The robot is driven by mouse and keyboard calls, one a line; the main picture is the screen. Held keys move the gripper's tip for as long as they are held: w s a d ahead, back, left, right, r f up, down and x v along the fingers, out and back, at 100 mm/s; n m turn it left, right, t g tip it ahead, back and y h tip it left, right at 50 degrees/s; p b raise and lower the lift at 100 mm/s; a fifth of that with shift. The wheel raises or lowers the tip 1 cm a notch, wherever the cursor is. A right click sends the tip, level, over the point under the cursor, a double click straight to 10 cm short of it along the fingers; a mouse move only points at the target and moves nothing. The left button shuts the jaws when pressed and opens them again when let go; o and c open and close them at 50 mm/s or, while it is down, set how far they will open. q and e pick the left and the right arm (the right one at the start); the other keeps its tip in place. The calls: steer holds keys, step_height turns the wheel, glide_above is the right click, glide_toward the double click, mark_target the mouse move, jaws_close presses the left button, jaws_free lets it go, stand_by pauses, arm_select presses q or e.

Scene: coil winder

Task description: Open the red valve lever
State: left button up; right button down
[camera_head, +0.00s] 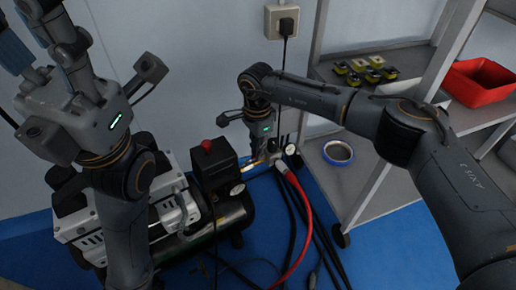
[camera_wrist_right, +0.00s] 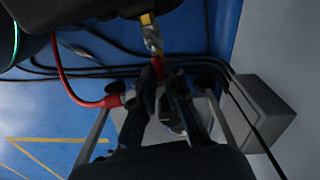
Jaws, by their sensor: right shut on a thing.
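The red valve lever (camera_wrist_right: 157,68) shows as a small red piece at the fingertips in the right wrist view, just below a metal fitting on a yellow pipe (camera_wrist_right: 150,30). My right gripper (camera_wrist_right: 160,82) is shut on it, its two dark fingers on either side. In the head view, my right gripper (camera_head: 262,158) points down beside the compressor's right end, and the lever is hidden there. My left gripper (camera_head: 40,38) is raised at the upper left, its fingers apart and empty, away from the valve.
A black compressor tank (camera_head: 228,218) with a red-knobbed box (camera_head: 210,160) stands left of the valve. A red hose (camera_head: 303,225) and black cables run over the blue floor. A shelf with a red bin (camera_head: 480,82) and a blue-rimmed round container (camera_head: 338,152) stands to the right.

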steer(key=c, duration=1.4)
jaws_free()
steer(key=shift+r, duration=0.1)
step_height(320, 180, up, 12)
steer(key=shift+w+f, duration=0.1)
